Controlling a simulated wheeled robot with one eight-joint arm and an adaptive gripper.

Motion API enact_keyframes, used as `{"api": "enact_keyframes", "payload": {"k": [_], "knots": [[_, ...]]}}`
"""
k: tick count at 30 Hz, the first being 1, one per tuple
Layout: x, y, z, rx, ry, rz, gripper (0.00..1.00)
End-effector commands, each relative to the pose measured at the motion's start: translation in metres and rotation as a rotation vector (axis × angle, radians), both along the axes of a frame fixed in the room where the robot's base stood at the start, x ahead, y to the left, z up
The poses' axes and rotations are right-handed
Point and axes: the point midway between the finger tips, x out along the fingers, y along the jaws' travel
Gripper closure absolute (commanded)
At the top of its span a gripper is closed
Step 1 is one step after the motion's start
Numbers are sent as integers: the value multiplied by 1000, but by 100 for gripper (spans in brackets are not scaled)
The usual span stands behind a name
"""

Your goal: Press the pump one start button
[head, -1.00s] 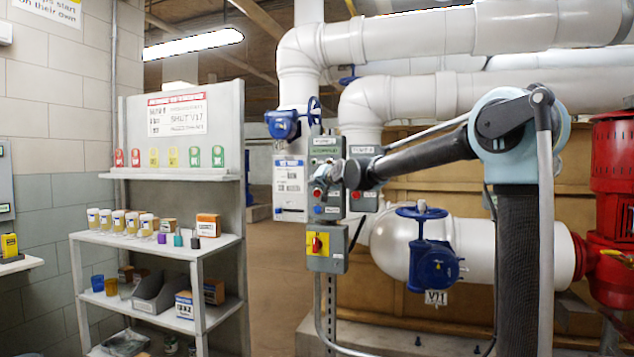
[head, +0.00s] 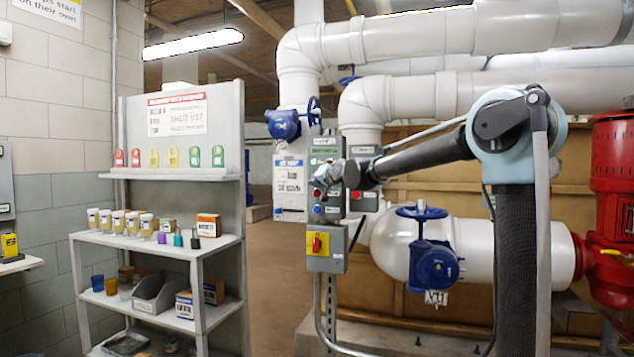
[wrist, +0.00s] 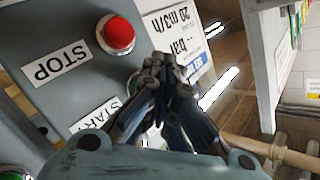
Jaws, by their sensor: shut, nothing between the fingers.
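The grey control box (head: 325,208) stands on a post in the middle of the head view; its label is too small to read surely. In the wrist view its face (wrist: 50,105) shows a red button (wrist: 115,34) beside a STOP label (wrist: 57,64). A partly covered START label (wrist: 98,116) lies below. A sliver of green start button (wrist: 132,84) shows behind my fingers, which hide the rest. My gripper (wrist: 160,66) is shut and empty, its tips in front of that button; contact cannot be told. In the head view my gripper (head: 319,184) covers the box's middle.
A second box with a red button (head: 368,194) stands close on the right. A yellow panel with a red switch (head: 317,244) is below. Blue valves (head: 284,124) (head: 434,265) and white pipes surround the post. A shelf (head: 210,245) stands left.

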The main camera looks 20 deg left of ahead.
Motion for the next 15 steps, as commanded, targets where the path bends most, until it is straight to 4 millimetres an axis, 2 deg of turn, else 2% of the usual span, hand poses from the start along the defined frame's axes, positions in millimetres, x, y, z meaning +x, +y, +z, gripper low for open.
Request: {"api": "enact_keyframes", "payload": {"k": [15], "knots": [[-16,1,0,0,0,0,100]]}}
